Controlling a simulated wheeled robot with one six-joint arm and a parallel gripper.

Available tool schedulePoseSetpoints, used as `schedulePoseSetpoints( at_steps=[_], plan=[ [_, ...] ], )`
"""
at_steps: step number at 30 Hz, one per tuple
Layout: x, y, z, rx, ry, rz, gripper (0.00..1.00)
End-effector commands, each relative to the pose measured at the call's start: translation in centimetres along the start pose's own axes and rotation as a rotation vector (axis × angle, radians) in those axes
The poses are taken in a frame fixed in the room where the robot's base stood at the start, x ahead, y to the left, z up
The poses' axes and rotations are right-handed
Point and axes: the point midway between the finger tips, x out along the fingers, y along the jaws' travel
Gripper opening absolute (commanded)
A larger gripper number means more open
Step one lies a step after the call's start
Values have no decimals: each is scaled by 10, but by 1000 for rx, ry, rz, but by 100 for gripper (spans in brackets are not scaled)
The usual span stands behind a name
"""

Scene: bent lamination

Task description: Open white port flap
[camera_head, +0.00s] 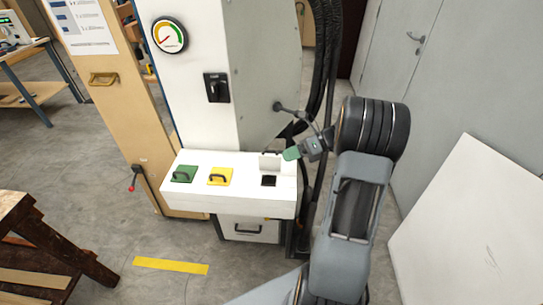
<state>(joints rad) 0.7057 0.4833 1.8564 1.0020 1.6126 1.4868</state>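A white box-like shelf (245,199) juts from the front of a tall white cabinet. On its top lie a green flap (184,174) and a yellow flap (220,176), both flat and with dark handles. To their right is a dark square port opening (268,181). The white port flap (269,161) stands raised at the back edge of this opening. My gripper (291,154), with green fingertips, is just right of the raised flap, close to its upper edge. I cannot tell whether they touch. The fingers are too small to show a gap.
The cabinet (195,100) bears a gauge (170,35) and a black rotary switch (216,88). Thick black hoses (325,60) hang right of it. A wooden door panel (125,110) stands left, a wooden bench (40,235) at lower left, a white panel (470,225) at right.

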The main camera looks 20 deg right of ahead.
Motion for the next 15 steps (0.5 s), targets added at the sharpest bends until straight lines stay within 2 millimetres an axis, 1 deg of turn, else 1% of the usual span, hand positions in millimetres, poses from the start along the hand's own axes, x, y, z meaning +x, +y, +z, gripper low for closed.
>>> schedulePoseSetpoints(
  at_steps=[1, 3, 6, 9, 11, 13, 15],
  plan=[
    [-11, -19, -7, 104, -80, 21, 37],
    [-25, -35, -10, 225, -174, 56, 37],
    [-43, -55, -17, 358, -284, 105, 37],
    [-56, -67, -23, 445, -357, 145, 37],
    [-60, -72, -24, 477, -384, 161, 37],
    [-60, -74, -24, 498, -404, 173, 37],
    [-55, -75, -21, 509, -410, 180, 37]
  ],
)
